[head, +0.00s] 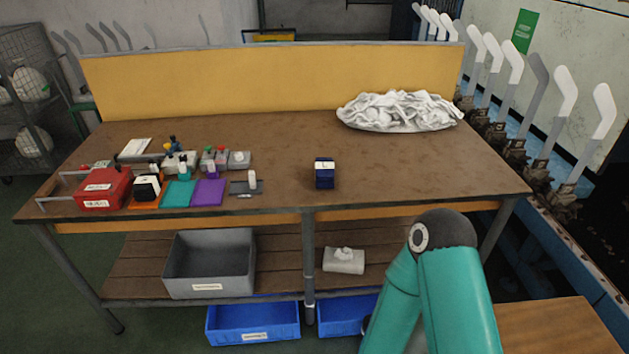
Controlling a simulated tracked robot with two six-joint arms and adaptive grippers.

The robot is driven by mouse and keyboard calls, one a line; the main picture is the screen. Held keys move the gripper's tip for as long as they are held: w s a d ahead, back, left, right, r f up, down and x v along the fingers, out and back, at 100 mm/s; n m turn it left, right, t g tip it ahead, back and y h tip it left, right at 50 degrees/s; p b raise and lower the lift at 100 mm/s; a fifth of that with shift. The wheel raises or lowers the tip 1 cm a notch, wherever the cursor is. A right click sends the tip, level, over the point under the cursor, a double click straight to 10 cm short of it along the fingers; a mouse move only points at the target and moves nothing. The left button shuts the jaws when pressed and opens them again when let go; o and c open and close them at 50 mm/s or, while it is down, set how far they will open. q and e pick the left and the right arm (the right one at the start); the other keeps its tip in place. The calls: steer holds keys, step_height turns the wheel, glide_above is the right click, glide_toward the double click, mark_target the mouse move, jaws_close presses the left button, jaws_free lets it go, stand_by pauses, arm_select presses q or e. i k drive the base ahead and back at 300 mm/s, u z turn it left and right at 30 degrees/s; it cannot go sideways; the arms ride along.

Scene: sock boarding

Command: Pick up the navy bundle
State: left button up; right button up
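The navy bundle (325,174) is a small, dark blue block with a pale band or label near its top. It stands on the brown tabletop (285,150), near the front edge and right of the row of small items. Nothing touches it. A teal arm of mine reaches in from the bottom right, in front of the table, with its bend below the table's front edge. Neither of my grippers shows in the head view.
A pile of white cloth (400,111) lies at the back right. A red box (104,188), a teal pad (179,194) and a purple pad (208,192) sit at the left. A yellow panel (270,83) closes the back. Tabletop around the bundle is clear.

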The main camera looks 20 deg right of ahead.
mark_target(324, 166)
steer(key=z, duration=0.15)
steer(key=i, duration=0.85)
steer(key=u, duration=0.05)
